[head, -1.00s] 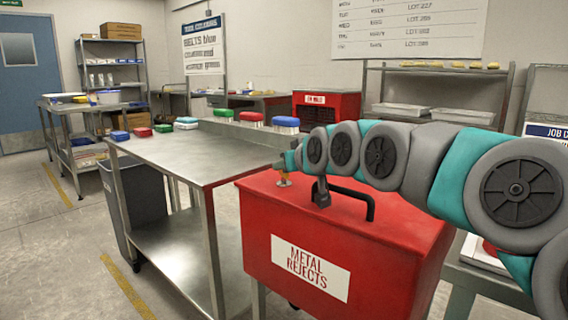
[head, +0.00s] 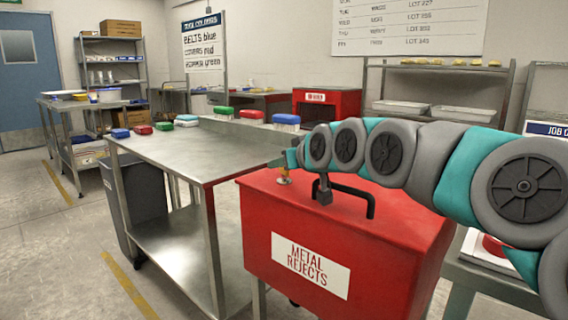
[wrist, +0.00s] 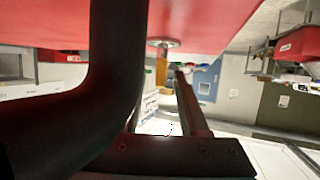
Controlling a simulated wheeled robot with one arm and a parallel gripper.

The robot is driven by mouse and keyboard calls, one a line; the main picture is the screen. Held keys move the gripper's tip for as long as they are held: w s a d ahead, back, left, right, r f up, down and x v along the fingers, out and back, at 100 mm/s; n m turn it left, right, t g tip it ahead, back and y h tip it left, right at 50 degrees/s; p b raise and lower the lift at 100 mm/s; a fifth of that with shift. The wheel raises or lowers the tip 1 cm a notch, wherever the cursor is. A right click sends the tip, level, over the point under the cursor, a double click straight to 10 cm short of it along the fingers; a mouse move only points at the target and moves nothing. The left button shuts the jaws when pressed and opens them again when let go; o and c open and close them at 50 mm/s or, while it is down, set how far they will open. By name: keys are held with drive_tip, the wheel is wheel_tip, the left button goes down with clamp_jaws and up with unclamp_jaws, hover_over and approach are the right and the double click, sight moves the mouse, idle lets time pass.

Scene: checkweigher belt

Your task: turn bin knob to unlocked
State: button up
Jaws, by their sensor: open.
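The red metal rejects bin (head: 400,235) stands in front of me, with a white label on its side. The small brass-yellow knob (head: 284,177) sits on its lid near the left back edge; in the wrist view the knob (wrist: 162,66) stands on a silver round base, with the lid shown at the top. My gripper (head: 322,189) is low over the lid, right of the knob and apart from it. The knob's exact turn is too small to tell.
A black handle (head: 371,207) rises from the lid close to the right of my gripper; it fills the left of the wrist view (wrist: 110,95). A steel table (head: 190,155) with several coloured brushes stands left of the bin. The lid's front is clear.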

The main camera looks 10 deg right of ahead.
drive_tip(key=shift+v, duration=3.9)
drive_tip(key=shift+f, duration=0.1)
drive_tip(key=shift+o, duration=0.3)
